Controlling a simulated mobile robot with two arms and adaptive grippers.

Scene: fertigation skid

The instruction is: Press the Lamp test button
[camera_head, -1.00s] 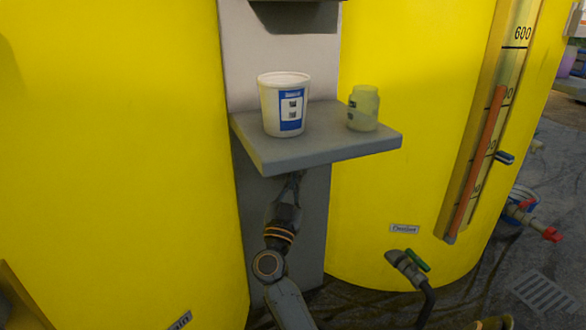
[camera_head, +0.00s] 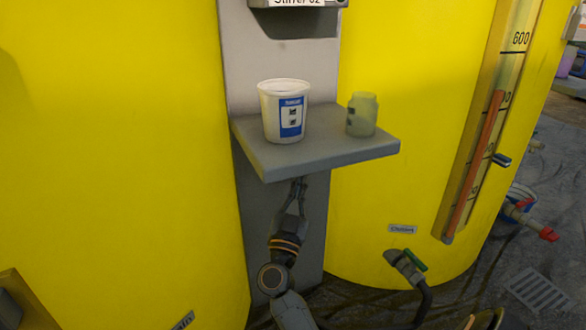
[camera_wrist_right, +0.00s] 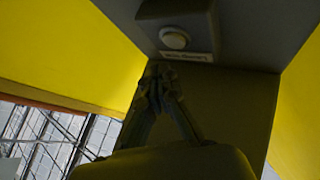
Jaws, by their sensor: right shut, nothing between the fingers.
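In the right wrist view a round white button (camera_wrist_right: 174,38) sits on a small grey box (camera_wrist_right: 190,14). A small label (camera_wrist_right: 187,57) lies beside the button; its text is too dim to read, so I cannot tell whether this is the Lamp test button. My right gripper (camera_wrist_right: 163,74) is shut and empty, its tips apparently short of the box and just below the button in the picture. In the head view my right gripper (camera_head: 299,184) points up under the grey shelf (camera_head: 330,157), and the button is hidden there. My left gripper is not in view.
A white tub (camera_head: 284,112) and a greenish jar (camera_head: 362,115) stand on the shelf above my right gripper. Yellow tanks (camera_head: 120,150) flank the grey column. A green-handled valve (camera_head: 414,260) stands low to the right.

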